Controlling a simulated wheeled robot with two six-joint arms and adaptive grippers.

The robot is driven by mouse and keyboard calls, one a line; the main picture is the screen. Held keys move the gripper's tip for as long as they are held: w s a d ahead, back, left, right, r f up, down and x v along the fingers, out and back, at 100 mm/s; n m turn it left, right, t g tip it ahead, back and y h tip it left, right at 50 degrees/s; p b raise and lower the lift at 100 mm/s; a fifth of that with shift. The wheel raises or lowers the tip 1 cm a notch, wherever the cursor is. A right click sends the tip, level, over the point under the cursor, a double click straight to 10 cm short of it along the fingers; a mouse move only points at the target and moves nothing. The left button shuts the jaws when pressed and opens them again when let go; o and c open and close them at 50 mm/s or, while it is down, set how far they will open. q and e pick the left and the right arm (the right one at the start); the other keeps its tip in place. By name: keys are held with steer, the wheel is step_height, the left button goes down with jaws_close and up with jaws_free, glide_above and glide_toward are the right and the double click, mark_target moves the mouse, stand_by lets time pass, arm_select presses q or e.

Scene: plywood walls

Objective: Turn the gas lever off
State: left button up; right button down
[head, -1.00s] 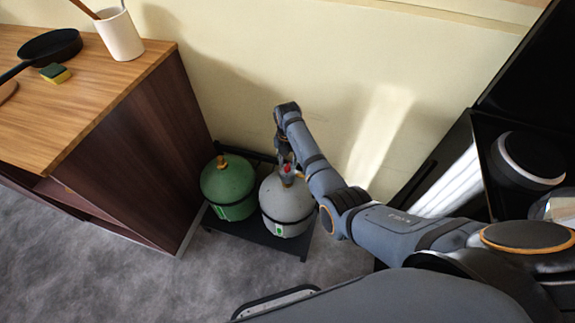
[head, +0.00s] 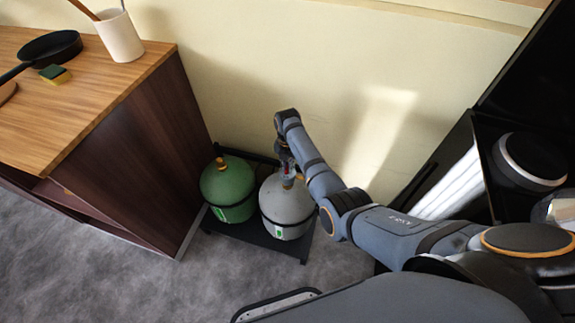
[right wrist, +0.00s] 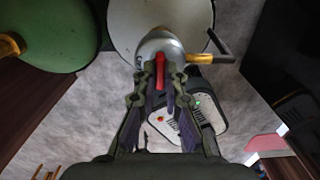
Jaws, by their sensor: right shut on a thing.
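A grey gas bottle (head: 285,208) with a brass fitting on top stands upright on a low black stand (head: 268,240). Its red lever (right wrist: 160,66) shows in the right wrist view between my fingers, on the silver valve head (right wrist: 168,46). My right gripper (right wrist: 164,84) is shut on the red lever. In the head view my right gripper (head: 286,163) is above the grey bottle, and the lever is mostly hidden by it. My left gripper is not in view.
A green gas bottle (head: 228,185) stands close on the left, on the same stand. A wooden cabinet (head: 135,150) with a pan (head: 50,46) and a white cup (head: 120,37) is farther left. A pale wall (head: 235,75) is behind. The carpet in front is clear.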

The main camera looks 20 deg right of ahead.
steer(key=m+p, duration=0.2)
steer(key=m, duration=0.1)
steer(key=shift+r+p, duration=0.2)
steer(key=shift+p, duration=0.1)
steer(key=m+p, duration=0.2)
steer(key=m, duration=0.2)
steer(key=shift+m, duration=0.3)
steer(key=m+p, duration=0.1)
steer(key=m, duration=0.4)
steer(key=shift+f, duration=0.1)
steer(key=m, duration=0.5)
steer(key=shift+p, duration=0.3)
steer(key=shift+m, duration=0.3)
steer(key=c, duration=1.4)
jaws_free()
steer(key=shift+f, duration=0.1)
